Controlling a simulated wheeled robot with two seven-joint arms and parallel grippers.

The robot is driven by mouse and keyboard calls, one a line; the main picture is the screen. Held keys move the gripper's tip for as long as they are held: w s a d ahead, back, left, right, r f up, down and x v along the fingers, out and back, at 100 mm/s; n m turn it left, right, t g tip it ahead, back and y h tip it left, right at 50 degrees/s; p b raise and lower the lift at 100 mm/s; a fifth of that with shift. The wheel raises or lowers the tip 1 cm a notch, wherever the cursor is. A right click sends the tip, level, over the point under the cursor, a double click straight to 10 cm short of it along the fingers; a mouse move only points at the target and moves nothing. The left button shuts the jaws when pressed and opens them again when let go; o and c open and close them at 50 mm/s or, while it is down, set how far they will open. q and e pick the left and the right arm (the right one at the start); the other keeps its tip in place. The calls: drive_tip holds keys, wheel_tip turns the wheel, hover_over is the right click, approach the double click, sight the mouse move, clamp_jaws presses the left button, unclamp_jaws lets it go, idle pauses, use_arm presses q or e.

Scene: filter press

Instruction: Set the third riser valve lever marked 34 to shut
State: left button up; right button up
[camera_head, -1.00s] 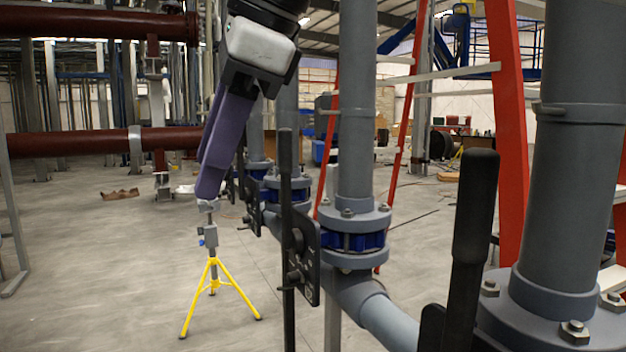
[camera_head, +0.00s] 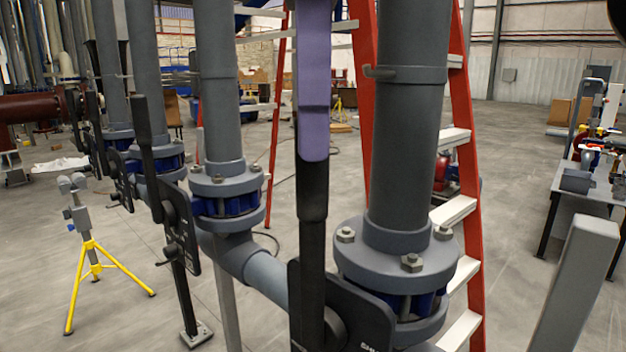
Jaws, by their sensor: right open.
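A row of grey vertical risers runs from the near right to the far left, each with a blue-bodied valve and a black lever. The nearest lever (camera_head: 312,202) stands upright beside the nearest riser (camera_head: 404,150), and its plate (camera_head: 362,325) shows partly cut-off lettering starting "SHU". My right gripper (camera_head: 313,148) comes down from the top, open, its purple fingers overlapping the top of this lever; I cannot tell whether they touch. The second lever (camera_head: 147,135) also stands roughly upright. No number 34 is legible. My left gripper is out of view.
A red ladder (camera_head: 466,130) stands behind the nearest riser. A yellow tripod stand (camera_head: 93,262) is at the left. A workbench (camera_head: 590,190) with tools is at the right, with a grey post (camera_head: 575,290) before it. Open floor lies between the ladder and the bench.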

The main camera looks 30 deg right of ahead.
sight(312, 183)
drive_tip(key=shift+f, duration=3.3)
clamp_jaws()
